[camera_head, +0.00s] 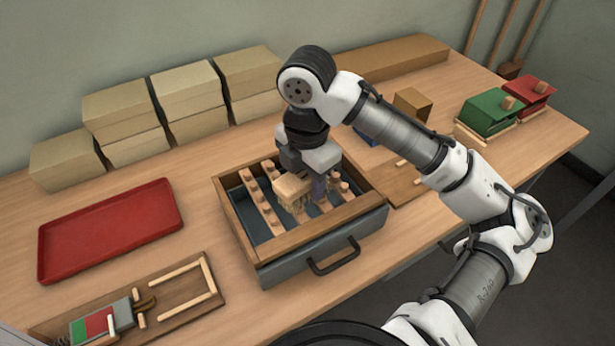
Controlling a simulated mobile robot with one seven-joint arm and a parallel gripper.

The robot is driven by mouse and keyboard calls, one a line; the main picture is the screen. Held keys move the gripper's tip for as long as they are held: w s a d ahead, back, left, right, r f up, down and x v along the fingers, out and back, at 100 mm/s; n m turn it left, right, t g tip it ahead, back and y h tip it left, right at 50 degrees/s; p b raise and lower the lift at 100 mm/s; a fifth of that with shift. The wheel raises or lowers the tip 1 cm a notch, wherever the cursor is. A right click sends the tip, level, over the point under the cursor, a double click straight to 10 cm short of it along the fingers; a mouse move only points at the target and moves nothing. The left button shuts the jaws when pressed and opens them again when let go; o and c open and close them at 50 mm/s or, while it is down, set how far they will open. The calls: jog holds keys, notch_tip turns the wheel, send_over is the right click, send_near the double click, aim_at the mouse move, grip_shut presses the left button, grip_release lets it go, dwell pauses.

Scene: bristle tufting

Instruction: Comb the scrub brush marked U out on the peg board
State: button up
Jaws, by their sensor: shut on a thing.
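My gripper (311,174) points down over the shallow wooden-rimmed box (226,205) and is shut on a brush. The brush has a pale wooden block (292,187) with tan bristles (296,204) underneath. No letter U can be read on it from here. Inside the box are slanting wooden strips (262,207) with upright pegs, which look like the peg board. The bristles are down among the pegs, at the middle of the box. The gripper's fingers and the far side of the brush are partly hidden.
A red tray (110,228) lies at left, empty. A wooden jig (180,300) with a red and green piece is at front left. Cardboard boxes (190,100) line the wall. Green (489,112) and red (524,96) boxes stand at right. The box has a front handle (333,258).

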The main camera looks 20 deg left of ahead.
jog(key=shift+w+a+p, duration=0.9)
jog(key=shift+w+a, duration=1.8)
jog(key=shift+a, duration=0.1)
jog(key=shift+s+d+f+p, duration=0.1)
jog(key=shift+s+d+p, duration=0.9)
jog(key=shift+s+d, duration=1.85)
jog(key=shift+w+a+p, duration=0.8)
jog(key=shift+w+a, duration=2.05)
jog(key=shift+w, duration=0.05)
jog(key=shift+s+d+p, duration=0.65)
jog(key=shift+s+d, duration=2.2)
jog(key=shift+s, duration=0.05)
jog(key=shift+w+a+p, duration=0.5)
jog(key=shift+w+a, duration=2.35)
jog(key=shift+s+d+p, duration=0.35)
jog(key=shift+s+d, duration=1.05)
jog(key=shift+d, duration=0.1)
